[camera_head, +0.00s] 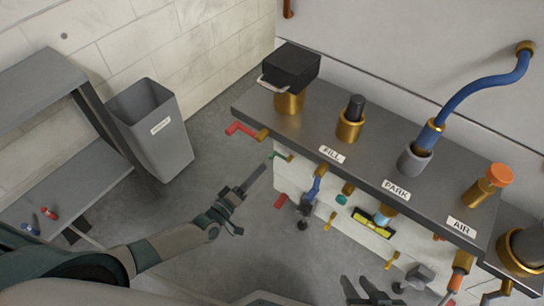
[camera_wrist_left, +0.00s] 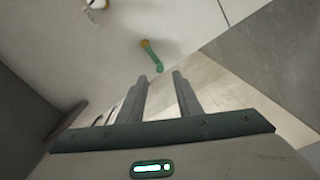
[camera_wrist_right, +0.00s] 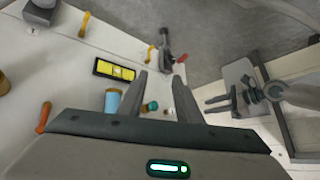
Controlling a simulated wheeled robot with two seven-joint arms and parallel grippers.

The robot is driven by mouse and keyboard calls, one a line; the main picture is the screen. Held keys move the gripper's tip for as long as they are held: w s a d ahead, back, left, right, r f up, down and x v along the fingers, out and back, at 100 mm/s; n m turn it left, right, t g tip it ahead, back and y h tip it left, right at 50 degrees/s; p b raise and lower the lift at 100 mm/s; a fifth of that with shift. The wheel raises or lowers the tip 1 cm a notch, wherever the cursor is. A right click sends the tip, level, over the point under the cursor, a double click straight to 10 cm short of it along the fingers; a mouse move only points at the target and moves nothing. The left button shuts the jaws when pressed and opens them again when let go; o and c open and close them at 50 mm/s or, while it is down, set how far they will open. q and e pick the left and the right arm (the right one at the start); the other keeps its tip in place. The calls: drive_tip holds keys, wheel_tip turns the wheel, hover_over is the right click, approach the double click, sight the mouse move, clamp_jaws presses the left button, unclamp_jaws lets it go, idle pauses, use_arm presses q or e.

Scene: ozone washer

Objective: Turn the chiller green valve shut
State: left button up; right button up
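A small green valve handle (camera_head: 283,156) sticks out of the cabinet's white front, under the left part of the bench top. In the left wrist view the green valve (camera_wrist_left: 153,57) hangs from a brass stem, just beyond my fingertips. My left gripper (camera_head: 262,168) points up toward it, a short gap away. In the left wrist view the left gripper (camera_wrist_left: 158,76) is open, with nothing between its fingers. My right gripper (camera_head: 360,286) is low at the front, away from the green valve. In the right wrist view the right gripper (camera_wrist_right: 160,80) is open and empty.
A red handle (camera_head: 243,130) sits just left of the green valve. Other red, blue and yellow handles and a yellow gauge (camera_head: 374,222) line the front. The bench top (camera_head: 325,125) overhangs them. A grey bin (camera_head: 155,130) and shelf (camera_head: 45,95) stand left; floor between is clear.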

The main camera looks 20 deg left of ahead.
sight(272, 155)
use_arm(q)
drive_tip(key=b+x, duration=0.1)
drive_tip(key=x, duration=0.8)
drive_tip(key=shift+c, duration=0.6)
drive_tip(key=shift+f, duration=0.1)
clamp_jaws()
